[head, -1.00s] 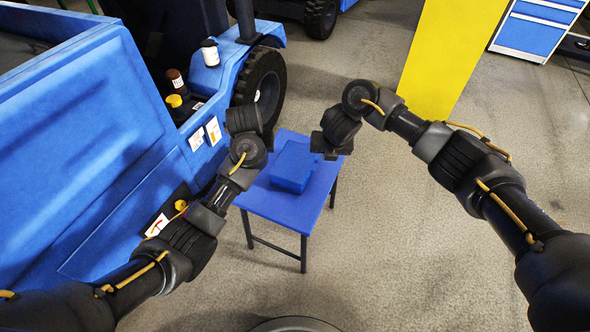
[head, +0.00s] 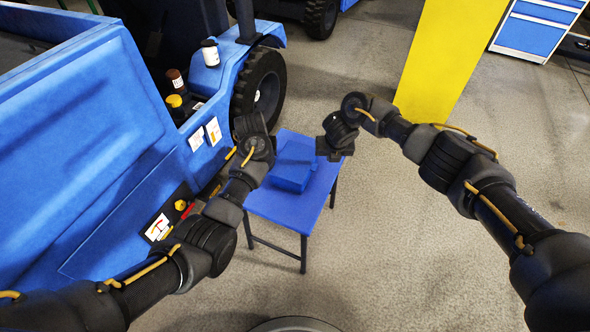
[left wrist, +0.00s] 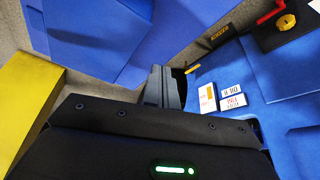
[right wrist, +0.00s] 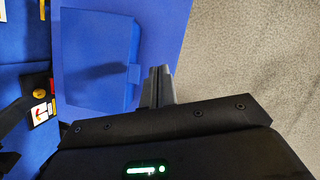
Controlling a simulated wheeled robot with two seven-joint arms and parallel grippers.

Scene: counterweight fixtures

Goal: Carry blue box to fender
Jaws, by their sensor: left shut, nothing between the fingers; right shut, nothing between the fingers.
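The blue box (head: 293,170) lies on a small blue table (head: 270,207) between my two arms. In the right wrist view the box (right wrist: 97,60) fills the upper left, with a small tab on its side. My left gripper (head: 248,127) is shut and empty at the table's left side. My right gripper (head: 334,150) is shut and empty just right of the box. The blue fender (head: 228,75) is on the vehicle at left, above the black wheel.
A yellow post (head: 447,65) and a blue-and-white cabinet (head: 537,28) stand behind. The floor right of the table is clear.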

